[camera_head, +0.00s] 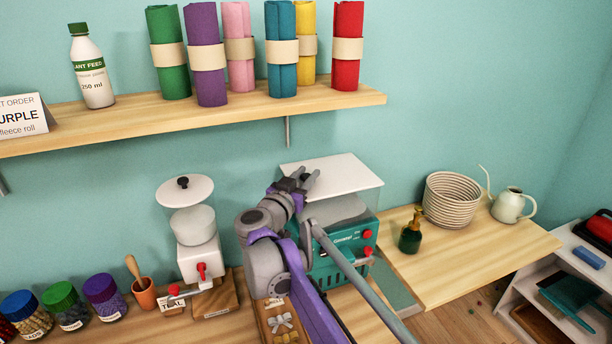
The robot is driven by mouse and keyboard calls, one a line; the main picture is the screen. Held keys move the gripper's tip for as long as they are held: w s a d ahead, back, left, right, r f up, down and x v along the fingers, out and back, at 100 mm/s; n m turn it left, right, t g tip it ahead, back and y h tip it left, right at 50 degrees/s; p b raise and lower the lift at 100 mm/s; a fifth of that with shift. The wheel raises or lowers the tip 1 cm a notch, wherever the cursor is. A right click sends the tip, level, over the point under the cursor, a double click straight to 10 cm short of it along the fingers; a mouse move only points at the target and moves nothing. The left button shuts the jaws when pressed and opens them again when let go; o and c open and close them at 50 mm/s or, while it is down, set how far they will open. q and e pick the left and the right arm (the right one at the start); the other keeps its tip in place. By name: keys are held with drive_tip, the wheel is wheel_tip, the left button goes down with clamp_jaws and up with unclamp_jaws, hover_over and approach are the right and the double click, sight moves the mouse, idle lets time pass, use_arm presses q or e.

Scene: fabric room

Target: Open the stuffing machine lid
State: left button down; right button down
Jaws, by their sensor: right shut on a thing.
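The stuffing machine (345,241) is a teal box with red knobs and a clear upper part holding grey stuffing (338,208). It stands on the wooden counter against the wall. Its white lid (345,172) lies over the clear part; I cannot tell whether it is slightly raised. My right gripper (300,178) is at the left part of the lid, shut on it, probably by a handle that the fingers hide. My purple and grey right arm covers the machine's left side. My left gripper is not in view.
A small white dispenser (196,226) with a round lid stands left of my arm. A green bottle (411,232), a coiled basket (452,200) and a watering can (510,205) are on the right. A shelf (232,117) with fabric rolls hangs above the machine.

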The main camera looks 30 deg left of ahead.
sight(326, 180)
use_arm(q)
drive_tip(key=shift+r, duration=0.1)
use_arm(e)
drive_tip(key=shift+r, duration=0.1)
idle(0.7)
